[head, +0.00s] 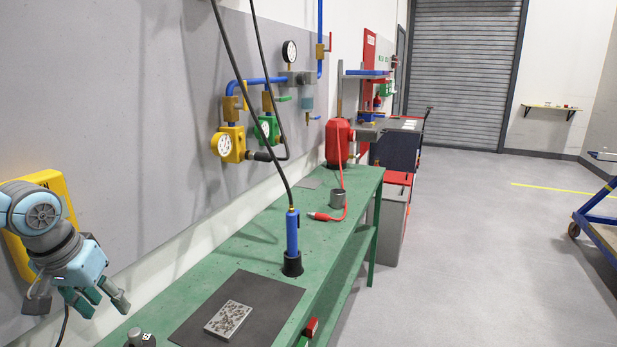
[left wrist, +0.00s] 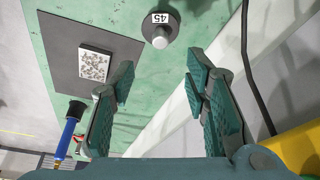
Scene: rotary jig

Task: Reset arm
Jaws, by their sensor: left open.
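My left gripper (head: 103,303) hangs at the left of the head view, beside the green bench (head: 235,250) near the wall. In the left wrist view its two fingers (left wrist: 161,72) are spread apart with nothing between them. A dark round piece marked 45 (left wrist: 163,30) sits on the bench beyond the fingertips; its top shows at the bottom edge of the head view (head: 140,338). My right gripper is in neither view.
A speckled plate (head: 228,319) lies on a dark mat (head: 270,294). A blue tool (head: 292,235) stands in a black holder, with a hose hanging above. A yellow box (head: 50,184) is on the wall.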

